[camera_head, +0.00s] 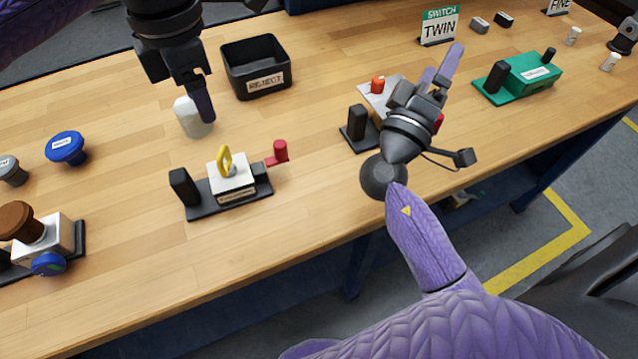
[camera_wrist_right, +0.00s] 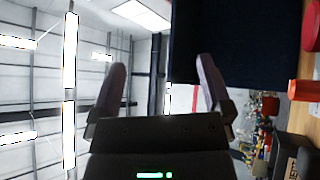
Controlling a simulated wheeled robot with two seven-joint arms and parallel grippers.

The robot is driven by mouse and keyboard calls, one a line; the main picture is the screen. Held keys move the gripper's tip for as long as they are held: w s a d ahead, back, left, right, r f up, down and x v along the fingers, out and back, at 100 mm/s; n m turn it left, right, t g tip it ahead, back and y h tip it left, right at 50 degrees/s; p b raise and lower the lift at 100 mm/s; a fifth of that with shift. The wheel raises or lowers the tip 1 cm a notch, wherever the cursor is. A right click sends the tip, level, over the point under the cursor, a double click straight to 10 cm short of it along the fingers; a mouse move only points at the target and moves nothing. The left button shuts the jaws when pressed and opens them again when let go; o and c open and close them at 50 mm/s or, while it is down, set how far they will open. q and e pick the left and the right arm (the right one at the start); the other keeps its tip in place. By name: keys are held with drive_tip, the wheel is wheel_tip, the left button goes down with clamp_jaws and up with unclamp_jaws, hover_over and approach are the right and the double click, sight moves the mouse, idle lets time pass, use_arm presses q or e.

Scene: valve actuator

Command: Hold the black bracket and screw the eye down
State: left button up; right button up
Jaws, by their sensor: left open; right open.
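A small valve unit stands near the front of the wooden bench. It has a white block (camera_head: 232,184) on a black base with an upright black bracket (camera_head: 183,187) at its left end. A yellow eye (camera_head: 225,160) stands up on top of the block, and a red knob (camera_head: 280,151) is at its right. My left gripper (camera_head: 205,105) is open and empty above the bench, behind the unit, in front of a white cylinder (camera_head: 190,118). My right gripper (camera_head: 447,68) is open and empty, right of the unit; both its fingers show spread in the right wrist view (camera_wrist_right: 162,85).
A second unit with a black post (camera_head: 358,122) and an orange knob (camera_head: 377,84) is partly hidden by my right gripper. A black reject bin (camera_head: 256,70) stands behind. A green unit (camera_head: 518,77) is at right, a blue knob (camera_head: 66,147) at left. Bench is clear in front of the valve.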

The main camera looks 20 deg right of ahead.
drive_tip(key=w+a+f+n+t+y, duration=0.2)
drive_tip(key=a+f+n+t+y, duration=0.45)
drive_tip(key=a+n+y, duration=0.3)
drive_tip(key=n+g+y, duration=0.1)
drive_tip(key=n+y, duration=0.5)
drive_tip(key=y, duration=0.5)
approach(282, 157)
drive_tip(key=w, duration=0.3)
drive_tip(key=shift+w+r+h, duration=0.15)
drive_tip(key=shift+h, duration=0.1)
drive_tip(key=shift+w+a+n, duration=0.25)
drive_tip(key=shift+w, duration=0.1)
drive_tip(key=w, duration=0.9)
drive_tip(key=shift+a, duration=0.15)
